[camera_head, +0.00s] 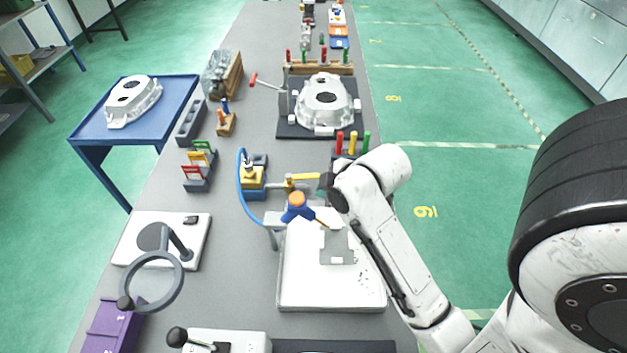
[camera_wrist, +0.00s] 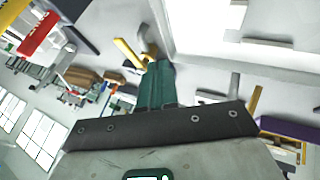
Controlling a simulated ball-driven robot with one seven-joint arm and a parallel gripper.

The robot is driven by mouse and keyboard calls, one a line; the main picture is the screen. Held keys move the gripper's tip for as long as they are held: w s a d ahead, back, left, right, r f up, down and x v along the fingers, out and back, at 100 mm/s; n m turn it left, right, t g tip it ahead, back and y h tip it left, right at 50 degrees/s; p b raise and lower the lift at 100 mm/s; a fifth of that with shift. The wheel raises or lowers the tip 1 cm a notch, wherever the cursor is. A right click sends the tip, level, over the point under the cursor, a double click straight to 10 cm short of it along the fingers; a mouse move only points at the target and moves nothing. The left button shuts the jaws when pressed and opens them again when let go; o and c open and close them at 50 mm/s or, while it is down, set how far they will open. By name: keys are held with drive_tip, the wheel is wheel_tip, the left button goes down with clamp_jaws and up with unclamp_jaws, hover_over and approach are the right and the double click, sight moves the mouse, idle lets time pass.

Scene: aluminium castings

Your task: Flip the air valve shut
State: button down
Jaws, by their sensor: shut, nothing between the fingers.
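The air valve (camera_head: 289,186) is a small brass body at the end of a pipe above the bench, beside a blue hose. Its yellow lever (camera_head: 305,177) points right, roughly level, towards my gripper (camera_head: 325,185). The far fingertips are partly hidden in the head view.
A rack of coloured handles (camera_head: 352,146) and a casting (camera_head: 325,100) lie behind. A magnifier (camera_head: 152,280) stands front left.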

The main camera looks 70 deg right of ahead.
sight(303, 177)
drive_tip(key=x, duration=0.5)
drive_tip(key=shift+w+f, duration=0.1)
drive_tip(key=shift+w+d+p, duration=0.25)
drive_tip(key=shift+w+d, duration=0.05)
drive_tip(key=shift+d, duration=0.3)
drive_tip(key=shift+w+d+p, duration=0.2)
drive_tip(key=shift+w+d, duration=0.05)
drive_tip(key=shift+d, duration=0.4)
drive_tip(key=shift+w+d+p, duration=0.25)
drive_tip(key=shift+w+d, duration=0.05)
drive_tip(key=shift+d, duration=0.3)
